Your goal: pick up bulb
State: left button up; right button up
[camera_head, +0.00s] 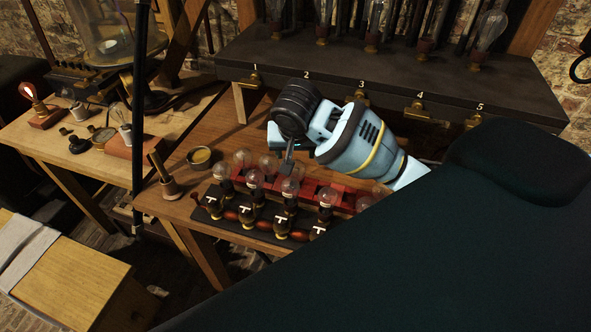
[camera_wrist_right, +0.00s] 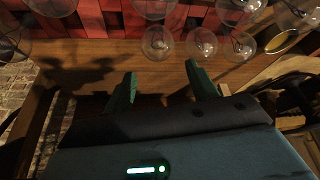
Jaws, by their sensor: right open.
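Several clear glass bulbs stand in two rows on a red and black rack (camera_head: 312,190) on the wooden table. Front-row bulbs include one at the left (camera_head: 222,170), one beside it (camera_head: 256,180) and one further right (camera_head: 327,197). A back-row bulb (camera_head: 243,157) shows behind them. My right gripper (camera_head: 287,167) points down over the rack's bulbs and partly hides some. In the right wrist view its green fingers (camera_wrist_right: 164,84) are apart with nothing between them. Bulbs (camera_wrist_right: 157,43) (camera_wrist_right: 201,43) show beyond the fingertips. My left gripper is not in view.
A dark shelf (camera_head: 390,85) with brass hooks numbered 1 to 5 stands behind the rack. A brass dish (camera_head: 201,157) and a wooden-handled tool (camera_head: 163,175) are left of the rack. A side table (camera_head: 60,150) at left holds lamp parts.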

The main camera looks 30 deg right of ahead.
aim_at(296, 161)
jog(key=shift+x, duration=1.3)
jog(key=shift+s+x, duration=0.2)
jog(key=shift+x, duration=2.35)
jog(key=shift+a+f, duration=0.1)
jog(key=shift+c, duration=0.2)
jog(key=c, duration=0.8)
